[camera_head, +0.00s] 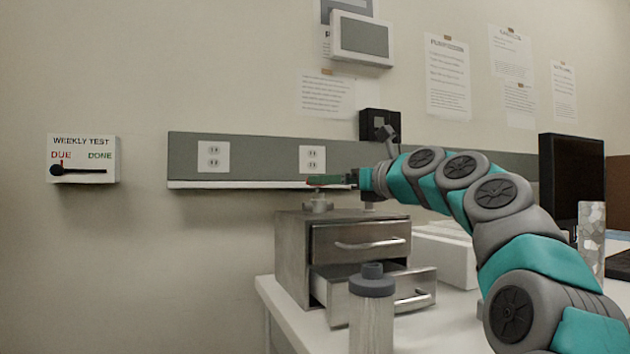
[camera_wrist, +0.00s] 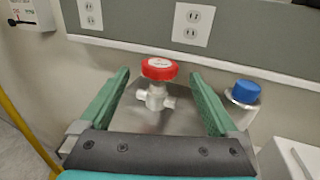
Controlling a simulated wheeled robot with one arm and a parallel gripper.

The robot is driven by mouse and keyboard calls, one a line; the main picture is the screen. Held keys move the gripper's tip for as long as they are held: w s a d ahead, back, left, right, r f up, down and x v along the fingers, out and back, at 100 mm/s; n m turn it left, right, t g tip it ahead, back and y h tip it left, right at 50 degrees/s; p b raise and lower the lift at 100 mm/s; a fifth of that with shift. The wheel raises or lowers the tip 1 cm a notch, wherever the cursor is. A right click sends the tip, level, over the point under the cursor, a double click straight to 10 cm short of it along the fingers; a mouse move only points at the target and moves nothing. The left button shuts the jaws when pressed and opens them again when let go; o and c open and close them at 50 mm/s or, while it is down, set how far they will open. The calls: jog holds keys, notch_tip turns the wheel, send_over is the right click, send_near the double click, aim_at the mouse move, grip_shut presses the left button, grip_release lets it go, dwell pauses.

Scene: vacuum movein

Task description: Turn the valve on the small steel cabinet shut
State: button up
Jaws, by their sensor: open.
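The small steel cabinet (camera_head: 293,255) stands on a white table, its lower drawer (camera_head: 390,292) pulled part way out. The valve has a silver body (camera_head: 318,205) on the cabinet top. My gripper (camera_head: 328,181) is at the valve, above the cabinet. In the wrist view my gripper (camera_wrist: 160,76) has its green fingers wide apart, one on each side of the red wheel, with gaps on both sides. In the head view the fingers mostly hide the wheel.
A blue-capped steel container (camera_wrist: 245,93) stands right of the valve. A grey-capped cylinder (camera_head: 371,315) stands before the cabinet. White boxes (camera_head: 447,255) and a monitor (camera_head: 572,185) are to the right. A grey outlet rail (camera_head: 255,162) runs behind. A weekly test box (camera_head: 100,163) hangs left.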

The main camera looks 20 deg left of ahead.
jog(key=shift+p+x, duration=0.55)
jog(key=shift+x, duration=2.15)
jog(key=shift+c, duration=0.4)
jog(key=c, duration=1.3)
